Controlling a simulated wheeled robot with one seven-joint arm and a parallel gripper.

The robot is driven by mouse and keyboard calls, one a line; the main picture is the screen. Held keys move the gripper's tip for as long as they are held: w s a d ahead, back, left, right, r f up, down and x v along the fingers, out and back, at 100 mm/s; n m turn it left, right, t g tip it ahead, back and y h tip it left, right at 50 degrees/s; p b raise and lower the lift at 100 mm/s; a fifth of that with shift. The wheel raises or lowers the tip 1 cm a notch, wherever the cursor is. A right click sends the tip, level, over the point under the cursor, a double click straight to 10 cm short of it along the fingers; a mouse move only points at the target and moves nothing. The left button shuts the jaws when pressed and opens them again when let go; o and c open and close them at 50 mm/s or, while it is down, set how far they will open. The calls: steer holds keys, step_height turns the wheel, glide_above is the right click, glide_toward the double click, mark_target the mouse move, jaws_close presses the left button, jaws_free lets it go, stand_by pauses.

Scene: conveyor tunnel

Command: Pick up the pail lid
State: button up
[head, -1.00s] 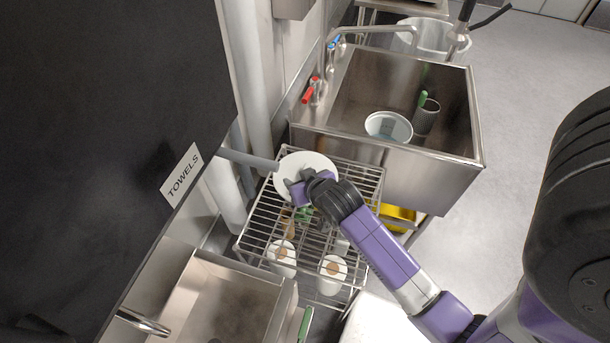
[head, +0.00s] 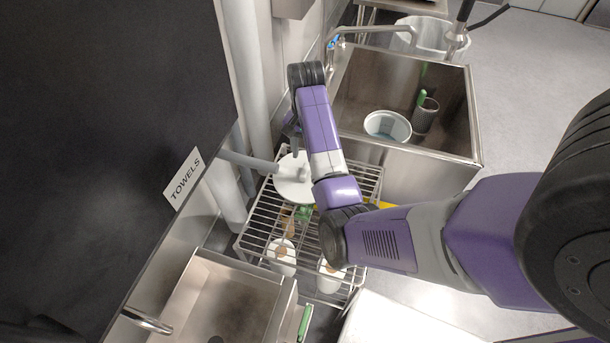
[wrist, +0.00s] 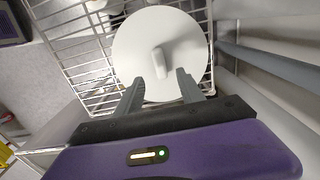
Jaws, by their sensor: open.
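The pail lid is a white round disc (head: 291,180) with a raised bar handle (wrist: 160,60). It lies on the top shelf of the wire rack (head: 262,215), beside the sink. In the wrist view the lid (wrist: 145,35) fills the upper middle. My gripper (wrist: 160,77) is open and empty, its two fingers over the near part of the lid, one on each side of the handle's near end. Whether the fingertips touch the lid is unclear. In the head view my arm covers the lid's right edge and most of the gripper.
A metal sink (head: 455,120) at upper right holds a round white pail (head: 387,126) and a dark cup (head: 425,115). White containers (head: 283,257) stand lower in the rack. Pipes (head: 250,163) and the wall are close on the left. Open floor (head: 530,80) lies to the right.

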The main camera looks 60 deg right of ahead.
mark_target(305, 169)
steer(key=shift+a+f+p, duration=0.15)
steer(key=shift+f+p, duration=0.05)
steer(key=shift+f, duration=1.4)
steer(key=shift+a+f+p, duration=0.15)
steer(key=shift+f+p, duration=0.05)
steer(key=shift+f, duration=1.35)
jaws_close()
